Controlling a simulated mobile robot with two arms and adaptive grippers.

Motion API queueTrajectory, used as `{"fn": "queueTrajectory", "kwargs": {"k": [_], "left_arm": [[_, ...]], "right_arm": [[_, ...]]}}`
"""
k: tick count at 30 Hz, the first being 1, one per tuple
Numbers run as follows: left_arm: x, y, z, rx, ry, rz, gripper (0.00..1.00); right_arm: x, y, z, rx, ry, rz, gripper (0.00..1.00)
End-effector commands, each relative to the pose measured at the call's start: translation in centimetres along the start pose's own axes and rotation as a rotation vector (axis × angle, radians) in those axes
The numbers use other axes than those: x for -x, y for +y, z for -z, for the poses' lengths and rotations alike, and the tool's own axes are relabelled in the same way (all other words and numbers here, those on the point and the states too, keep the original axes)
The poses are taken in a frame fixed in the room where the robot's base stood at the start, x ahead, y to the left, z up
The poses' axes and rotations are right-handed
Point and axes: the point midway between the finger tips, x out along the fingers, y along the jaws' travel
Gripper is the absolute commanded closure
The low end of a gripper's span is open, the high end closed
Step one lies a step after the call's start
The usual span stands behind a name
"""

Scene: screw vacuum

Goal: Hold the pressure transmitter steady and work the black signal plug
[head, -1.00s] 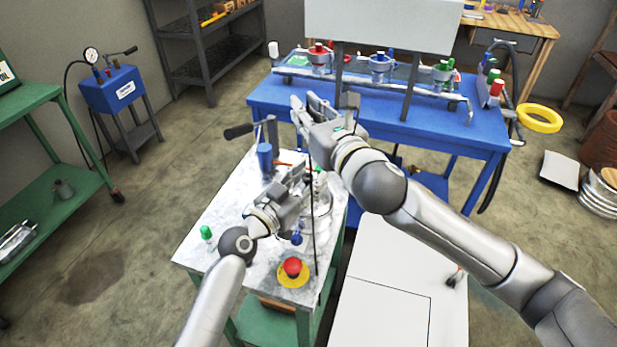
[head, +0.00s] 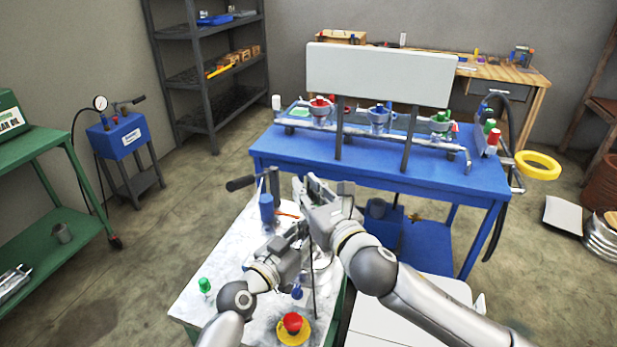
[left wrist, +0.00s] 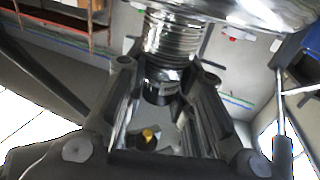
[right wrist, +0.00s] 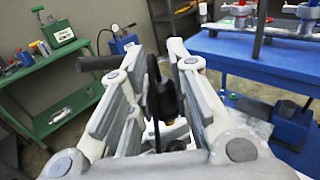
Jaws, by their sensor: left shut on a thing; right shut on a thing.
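The pressure transmitter (left wrist: 172,40) shows in the left wrist view as a shiny metal body with a ribbed neck under a wide chrome housing. My left gripper (left wrist: 165,95) is shut around its lower neck. In the head view the left gripper (head: 303,240) is over the light bench, and the transmitter is mostly hidden by both arms. The black signal plug (right wrist: 165,100) is between the fingers of my right gripper (right wrist: 152,85), which is shut on it; a thin black cable runs alongside. In the head view the right gripper (head: 308,188) is just above the left one.
The bench (head: 232,262) holds a red emergency button (head: 292,322), a green-capped item (head: 204,286), a blue cylinder (head: 267,209) and a black-handled lever (head: 241,183). A blue table (head: 400,178) with a white panel stands behind. A green shelf cart (head: 50,165) is at left.

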Motion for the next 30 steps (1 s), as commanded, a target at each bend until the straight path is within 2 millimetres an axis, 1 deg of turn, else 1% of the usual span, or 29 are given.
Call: {"fn": "queueTrajectory", "kwargs": {"k": [9,14,30], "left_arm": [[0.0,0.0,-0.1,0.0,-0.002,0.0,1.0],[0.0,0.0,-0.1,0.0,-0.002,0.0,1.0],[0.0,0.0,-0.1,0.0,-0.002,0.0,1.0]], "right_arm": [[0.0,-0.1,-0.1,0.002,-0.001,0.001,0.98],[0.0,0.0,0.6,-0.001,0.001,0.001,0.98],[-0.1,0.0,3.7,-0.001,0.001,0.001,0.98]]}}
